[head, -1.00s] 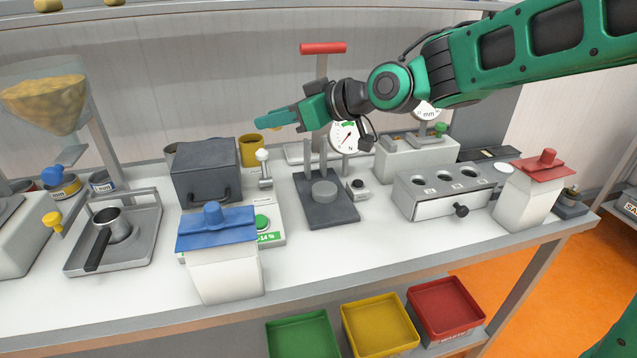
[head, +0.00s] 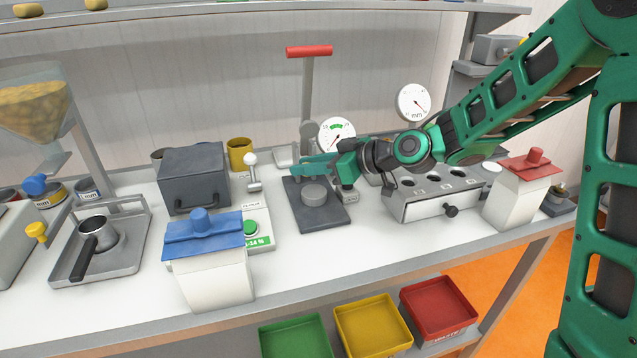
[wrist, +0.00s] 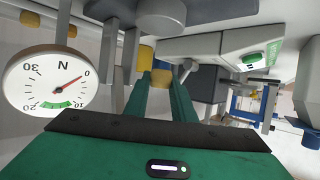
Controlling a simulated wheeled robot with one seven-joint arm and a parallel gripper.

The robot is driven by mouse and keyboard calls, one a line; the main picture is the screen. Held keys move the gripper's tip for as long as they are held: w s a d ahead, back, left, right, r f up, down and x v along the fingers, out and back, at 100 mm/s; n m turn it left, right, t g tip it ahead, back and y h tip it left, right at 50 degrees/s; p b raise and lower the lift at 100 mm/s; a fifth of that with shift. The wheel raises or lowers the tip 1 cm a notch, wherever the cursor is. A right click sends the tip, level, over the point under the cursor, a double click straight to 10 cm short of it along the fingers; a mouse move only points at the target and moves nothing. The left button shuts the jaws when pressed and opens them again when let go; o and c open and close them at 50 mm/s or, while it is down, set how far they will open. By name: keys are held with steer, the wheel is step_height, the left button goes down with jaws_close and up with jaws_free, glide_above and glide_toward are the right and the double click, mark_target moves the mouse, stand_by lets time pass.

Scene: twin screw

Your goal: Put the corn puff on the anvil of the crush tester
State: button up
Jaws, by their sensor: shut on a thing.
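The crush tester has a dark base plate (head: 330,217), a round grey anvil (head: 314,194), a red T-handle (head: 309,52) on a post, and a dial (head: 337,133). My gripper (head: 297,167) reaches in from the right, its fingers just above the anvil in the head view. The wrist view looks upside down; there my green fingers (wrist: 161,78) are shut on a small yellow corn puff (wrist: 162,79). The dial (wrist: 45,80) and the grey anvil (wrist: 160,12) also show there. The puff is not discernible in the head view.
A dark box (head: 194,178) and yellow cup (head: 239,154) stand left of the tester. A blue-lidded container (head: 210,275) is at the front. A drawer unit (head: 432,197) and red-lidded container (head: 515,197) are to the right. The bench front is clear before the tester.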

mark_target(314, 190)
steer(key=shift+w+d+f, duration=0.4)
steer(key=shift+d+f, duration=0.2)
steer(key=shift+d, duration=0.25)
steer(key=shift+f, duration=1.95)
steer(key=o, duration=0.8)
steer(key=shift+a, duration=0.1)
